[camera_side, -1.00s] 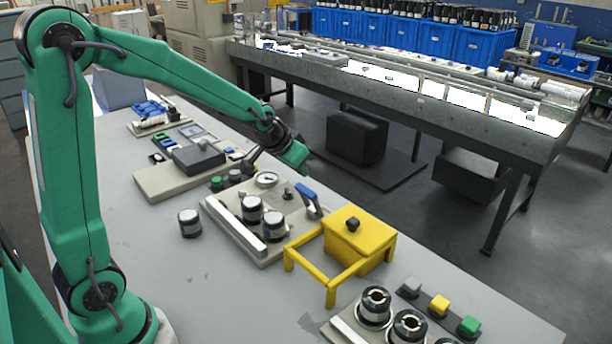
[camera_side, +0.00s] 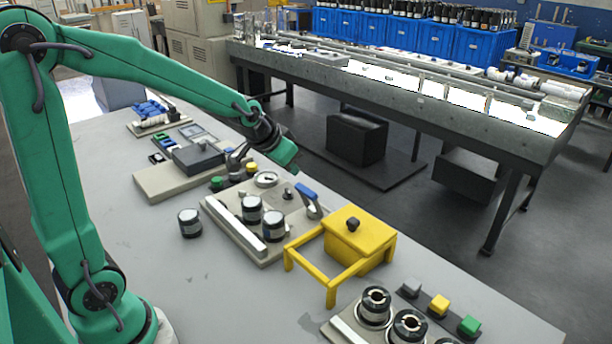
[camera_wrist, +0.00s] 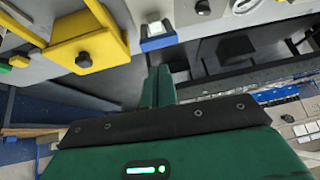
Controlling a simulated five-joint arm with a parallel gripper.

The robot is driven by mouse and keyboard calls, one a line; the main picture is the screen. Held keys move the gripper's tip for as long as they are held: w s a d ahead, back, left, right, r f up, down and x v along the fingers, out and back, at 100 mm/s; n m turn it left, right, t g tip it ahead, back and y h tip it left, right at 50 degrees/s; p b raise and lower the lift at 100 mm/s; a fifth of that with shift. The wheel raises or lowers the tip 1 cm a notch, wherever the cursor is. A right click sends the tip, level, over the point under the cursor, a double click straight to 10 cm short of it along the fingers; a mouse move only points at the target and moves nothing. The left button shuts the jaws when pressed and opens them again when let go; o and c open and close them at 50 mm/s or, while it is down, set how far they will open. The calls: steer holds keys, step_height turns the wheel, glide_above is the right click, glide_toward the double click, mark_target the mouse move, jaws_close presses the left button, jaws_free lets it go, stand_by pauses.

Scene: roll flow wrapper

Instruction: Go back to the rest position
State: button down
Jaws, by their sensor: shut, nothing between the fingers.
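My green arm reaches over the table from the left in the side view. My gripper (camera_side: 284,158) is in the air above the far edge of the table, beyond the panel with the gauge. In the wrist view my gripper (camera_wrist: 158,85) shows its two green fingers together, with nothing between them. It touches nothing that I can see.
A beige panel (camera_side: 225,213) with black-and-white rolls lies below. A yellow guard (camera_side: 352,225) stands to its right. A loose roll (camera_side: 190,223) stands on the table (camera_side: 150,255). A long bench (camera_side: 440,110) is behind, across a floor gap.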

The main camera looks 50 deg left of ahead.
steer(key=s+d+r, duration=0.3)
steer(key=s, duration=0.7)
steer(key=s+d+r+g+h, duration=0.1)
steer(key=s+d+r, duration=0.1)
steer(key=s, duration=0.9)
steer(key=shift+s+d+r, duration=0.15)
steer(key=shift+d+r, duration=0.25)
steer(key=c, duration=2.1)
jaws_free()
